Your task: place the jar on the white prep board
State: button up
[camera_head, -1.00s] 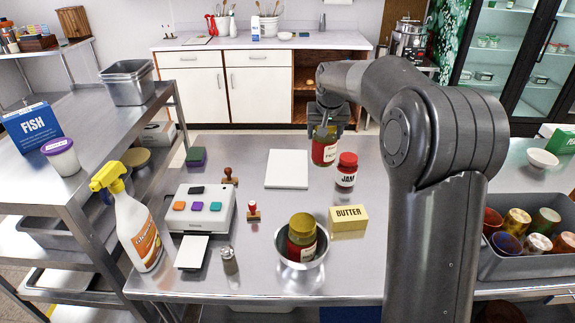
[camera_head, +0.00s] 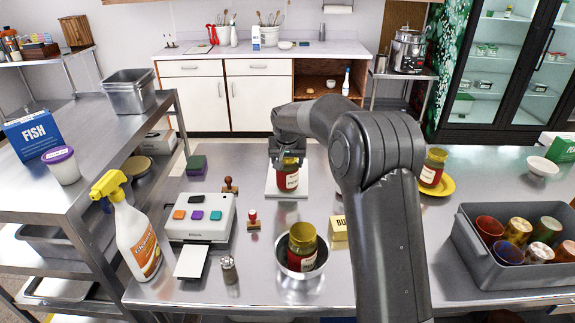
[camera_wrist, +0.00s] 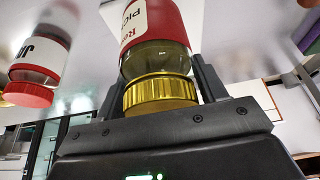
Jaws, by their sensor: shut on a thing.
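My gripper (camera_head: 287,157) is shut on a glass jar (camera_head: 288,179) with a red label and a gold lid. In the wrist view the fingers sit on both sides of the jar's gold lid (camera_wrist: 160,93), and the label shows partly. The jar is upright over the white prep board (camera_head: 272,189), which lies flat on the steel table. I cannot tell whether the jar's base touches the board. The board is partly hidden by the jar and gripper.
A similar jar (camera_head: 302,240) stands in a metal bowl (camera_head: 290,272); another (camera_head: 433,167) is on a yellow plate (camera_head: 446,185). A red-lidded jam jar (camera_wrist: 40,60) shows in the wrist view. The butter box (camera_head: 339,228) is partly behind my arm. A label printer (camera_head: 200,228) stands left.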

jog(key=shift+f, duration=0.5)
jog(key=shift+f, duration=0.1)
jog(key=o, duration=1.4)
jog(key=shift+f, duration=0.1)
jog(key=shift+c, duration=0.2)
